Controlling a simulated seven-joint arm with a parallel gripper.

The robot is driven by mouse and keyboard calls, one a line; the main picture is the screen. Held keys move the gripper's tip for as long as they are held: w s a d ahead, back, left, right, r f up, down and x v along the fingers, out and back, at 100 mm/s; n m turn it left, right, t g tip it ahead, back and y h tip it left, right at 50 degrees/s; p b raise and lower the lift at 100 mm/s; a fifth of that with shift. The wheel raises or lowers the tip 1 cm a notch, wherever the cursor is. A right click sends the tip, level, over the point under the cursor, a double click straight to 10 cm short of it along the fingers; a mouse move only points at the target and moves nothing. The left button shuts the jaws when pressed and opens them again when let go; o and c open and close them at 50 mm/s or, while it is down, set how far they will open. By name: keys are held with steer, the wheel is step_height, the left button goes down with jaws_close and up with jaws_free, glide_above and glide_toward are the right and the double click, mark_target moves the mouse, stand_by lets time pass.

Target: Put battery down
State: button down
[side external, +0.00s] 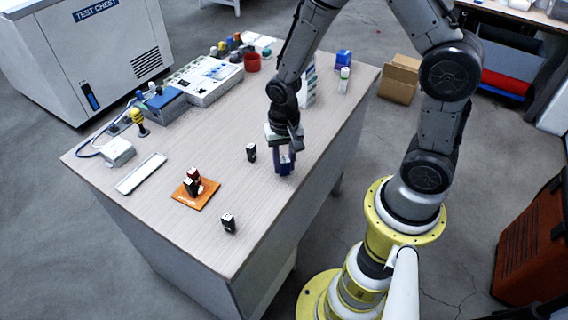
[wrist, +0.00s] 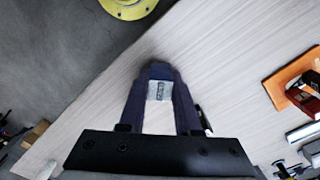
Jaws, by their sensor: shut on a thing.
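My gripper (side external: 286,168) is low over the right part of the wooden table, with its dark blue fingers pointing down. In the wrist view its fingers (wrist: 158,88) are shut on a small battery (wrist: 160,91), of which a pale face with dark print shows. The fingers mostly hide it in the side view. I cannot tell whether it touches the table. One black battery (side external: 251,152) stands just left of my gripper, and another (side external: 228,223) stands nearer the front edge. An orange mat (side external: 207,196) carries a black and a dark red battery (side external: 193,174).
A white strip (side external: 141,174), a white box (side external: 118,152) and a yellow-topped joystick (side external: 138,116) are at the left. A red cup (side external: 252,62) and white cartons (side external: 308,85) stand at the back.

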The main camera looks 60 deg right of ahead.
mark_target(284, 159)
steer(key=shift+f, duration=0.4)
steer(key=c, duration=0.6)
jaws_free()
steer(key=shift+f, duration=0.15)
step_height(284, 159, up, 12)
steer(key=shift+r, duration=0.25)
steer(key=s+r+n+t, duration=0.5)
steer(key=s+r+n, duration=0.4)
steer(key=s+r, duration=0.3)
steer(key=shift+s+d+r+t, duration=0.3)
steer(key=shift+s+r, duration=0.1)
steer(key=shift+s, duration=0.4)
